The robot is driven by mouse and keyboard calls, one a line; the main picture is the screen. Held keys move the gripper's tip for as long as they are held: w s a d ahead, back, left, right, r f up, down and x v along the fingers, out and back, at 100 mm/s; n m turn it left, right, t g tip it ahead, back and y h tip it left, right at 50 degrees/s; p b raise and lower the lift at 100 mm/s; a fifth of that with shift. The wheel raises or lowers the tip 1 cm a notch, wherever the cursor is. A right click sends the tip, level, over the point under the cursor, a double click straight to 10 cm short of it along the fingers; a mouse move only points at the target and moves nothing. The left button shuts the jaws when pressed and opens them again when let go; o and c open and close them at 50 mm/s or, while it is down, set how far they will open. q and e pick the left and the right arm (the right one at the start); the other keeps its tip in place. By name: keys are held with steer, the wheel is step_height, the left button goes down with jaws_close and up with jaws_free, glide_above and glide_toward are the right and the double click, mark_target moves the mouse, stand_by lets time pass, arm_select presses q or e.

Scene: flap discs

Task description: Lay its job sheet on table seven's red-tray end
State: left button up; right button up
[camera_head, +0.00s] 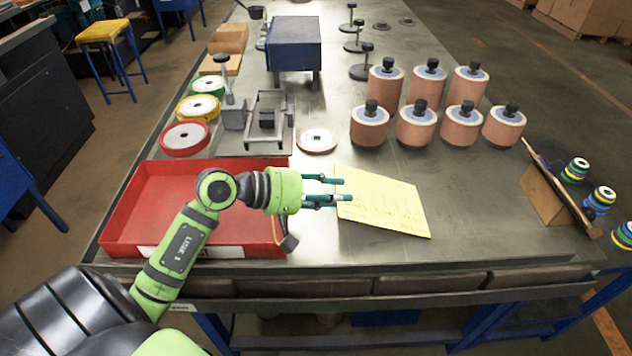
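A yellow sheet (385,203) with faint handwriting is on the grey table, right of the red tray. It looks flat, but I cannot tell whether its near edge touches the table. My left gripper (345,189) comes in from the left over the tray, its fingers pointing right. Its two fingertips are apart and overlap the sheet's left edge. Both tips show in front of the paper, and I see no grip on it. The red tray (122,232) is at the table's near left end and looks empty, partly hidden by my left arm. My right gripper is not in view.
Several tan cylinders with black knobs (415,127) stand behind the sheet. A pale disc (317,141), a grey fixture (266,115) and coloured discs (184,138) stand behind the tray. A tilted wooden rack (548,195) is at the right. The table between sheet and rack is clear.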

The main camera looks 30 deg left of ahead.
arm_select(q)
steer(key=v, duration=1.1)
steer(key=shift+s+a, duration=0.15)
steer(key=shift+s, duration=0.1)
steer(key=shift+r, duration=0.2)
